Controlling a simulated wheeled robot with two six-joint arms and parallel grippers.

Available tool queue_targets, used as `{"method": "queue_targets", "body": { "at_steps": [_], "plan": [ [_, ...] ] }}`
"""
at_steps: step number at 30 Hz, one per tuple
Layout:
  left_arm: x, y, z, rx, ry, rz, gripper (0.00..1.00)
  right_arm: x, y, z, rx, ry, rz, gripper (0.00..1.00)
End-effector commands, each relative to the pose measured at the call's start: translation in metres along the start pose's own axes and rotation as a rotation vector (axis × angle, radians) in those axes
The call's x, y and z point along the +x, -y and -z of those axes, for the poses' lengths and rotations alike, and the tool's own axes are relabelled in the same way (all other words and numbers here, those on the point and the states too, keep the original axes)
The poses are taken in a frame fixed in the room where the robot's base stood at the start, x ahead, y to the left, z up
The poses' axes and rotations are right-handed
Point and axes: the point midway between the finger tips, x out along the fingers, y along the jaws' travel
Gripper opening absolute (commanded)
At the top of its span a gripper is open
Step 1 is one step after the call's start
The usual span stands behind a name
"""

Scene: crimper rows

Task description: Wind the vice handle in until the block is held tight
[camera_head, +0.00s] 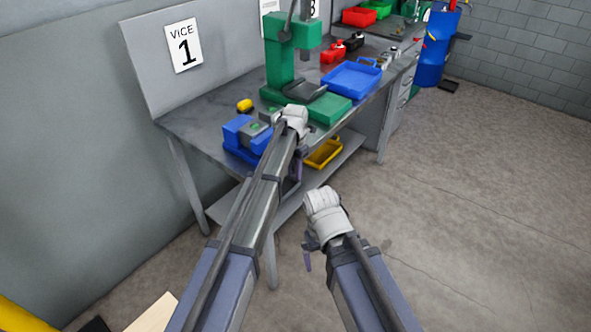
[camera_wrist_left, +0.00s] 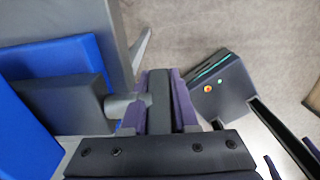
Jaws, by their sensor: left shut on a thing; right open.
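The blue vice (camera_head: 240,135) stands at the near edge of the workbench, below the sign "VICE 1". A small green-topped block (camera_head: 257,126) shows at its grey jaws; whether a gap remains beside it cannot be told. My left gripper (camera_head: 298,166) is in front of the vice, partly hidden by its own arm. In the left wrist view its purple fingers (camera_wrist_left: 158,102) are shut on the dark handle bar (camera_wrist_left: 158,88), at the end of the grey screw (camera_wrist_left: 120,106). My right gripper (camera_head: 308,260) is open and empty, over the floor, apart from the bench.
A green press (camera_head: 282,65) stands on the bench right of the vice, with a yellow object (camera_head: 245,105) behind the vice. A blue tray (camera_head: 352,79) is farther right. A yellow tray (camera_head: 324,153) sits on the lower shelf. The floor (camera_head: 480,200) to the right is clear.

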Motion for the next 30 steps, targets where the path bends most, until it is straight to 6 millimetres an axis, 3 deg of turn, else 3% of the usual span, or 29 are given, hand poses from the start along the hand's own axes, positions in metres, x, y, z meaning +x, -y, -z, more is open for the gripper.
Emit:
{"method": "queue_targets", "body": {
  "at_steps": [21,22,30],
  "plan": [
    [-0.0006,0.0004,0.0016,0.001,-0.064,0.0,0.0,0.0,0.0,0.0,0.0,0.0,0.0,1.0],
    [-0.0006,0.0004,0.0015,0.001,-0.064,0.0,0.3,0.0,0.0,0.0,0.0,0.0,0.0,1.0],
    [-0.0007,0.0003,0.0018,0.001,-0.064,0.0,0.57,-0.0001,0.0,0.0,0.0,0.0,0.0,1.0]
  ]
}}
